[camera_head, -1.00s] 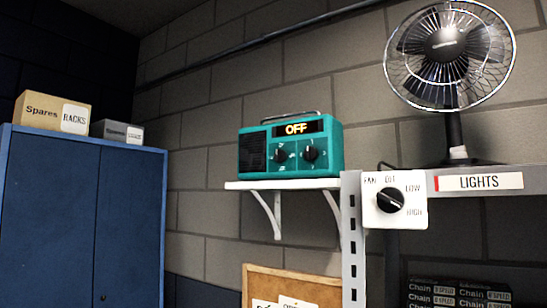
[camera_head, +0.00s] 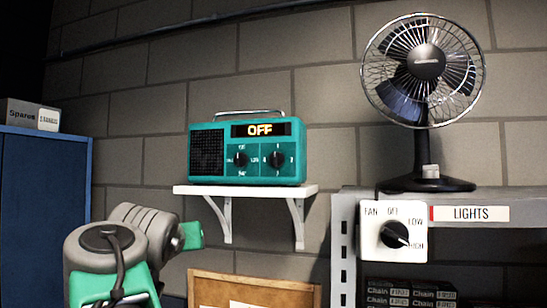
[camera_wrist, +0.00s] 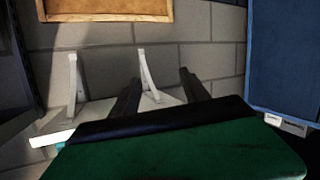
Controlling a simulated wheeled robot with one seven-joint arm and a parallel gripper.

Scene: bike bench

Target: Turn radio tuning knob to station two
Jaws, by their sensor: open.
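The teal radio (camera_head: 247,150) stands on a white wall shelf (camera_head: 246,190). Its lit display (camera_head: 261,129) reads OFF. Two dark knobs sit side by side on its front: the left knob (camera_head: 240,158) and the right knob (camera_head: 277,159). Their small markings are too blurred to read, so I cannot tell which is for tuning. My gripper (camera_wrist: 160,88) shows in the wrist view with its two dark fingers apart and nothing between them. The shelf's underside and brackets appear upside down beyond the fingers. A small teal patch by the shelf edge may be the radio, mostly hidden.
A fan (camera_head: 425,70) stands right of the radio on a metal rack (camera_head: 343,240), with a fan switch box (camera_head: 393,228) at the rack's front. A blue cabinet (camera_head: 45,210) is at left. A cork board (camera_head: 252,290) hangs below the shelf.

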